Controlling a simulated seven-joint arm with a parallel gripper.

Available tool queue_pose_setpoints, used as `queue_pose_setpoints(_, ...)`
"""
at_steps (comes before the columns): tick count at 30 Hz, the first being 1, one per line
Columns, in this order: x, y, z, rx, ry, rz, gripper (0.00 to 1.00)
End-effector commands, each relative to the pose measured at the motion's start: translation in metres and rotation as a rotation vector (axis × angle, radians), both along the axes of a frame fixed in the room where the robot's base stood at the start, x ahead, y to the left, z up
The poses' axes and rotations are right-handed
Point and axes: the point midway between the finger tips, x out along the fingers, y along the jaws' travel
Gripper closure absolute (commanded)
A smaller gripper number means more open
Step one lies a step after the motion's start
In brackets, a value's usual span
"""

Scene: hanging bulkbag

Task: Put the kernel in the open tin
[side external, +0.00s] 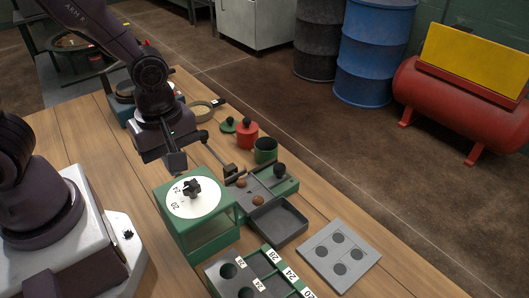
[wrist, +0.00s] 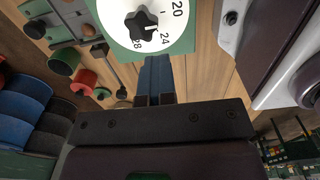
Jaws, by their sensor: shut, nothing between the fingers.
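My gripper (side external: 176,163) is shut and empty, fingers pointing down, just behind and left of the green box with the white dial. In the wrist view its fingers (wrist: 155,66) are together below the dial. Two small brown lumps, possibly the kernel and a shell piece, show in the side view: one lump (side external: 258,200) lies by the grey tray, the other (side external: 241,182) farther back. I cannot tell which is the kernel. A green tin (side external: 265,150) looks open at the top; it also shows in the wrist view (wrist: 64,62).
The dial box (side external: 198,225) has a black star knob. A grey tray (side external: 279,226), a plate with round holes (side external: 341,254) and a numbered green rack (side external: 262,258) stand in front and right. A green lid (side external: 228,125) and round sieve (side external: 200,108) lie farther back.

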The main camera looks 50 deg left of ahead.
Motion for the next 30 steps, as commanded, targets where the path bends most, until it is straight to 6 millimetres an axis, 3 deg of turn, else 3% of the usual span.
queue_pose_setpoints(12,0.001,0.0,0.0,0.0,0.0,0.0,1.0)
queue_pose_setpoints(16,0.015,0.001,0.0,0.006,-0.002,0.003,1.0)
queue_pose_setpoints(20,0.053,0.004,0.0,0.018,-0.003,0.006,1.0)
queue_pose_setpoints(30,0.186,0.028,-0.025,0.028,0.001,0.003,1.0)
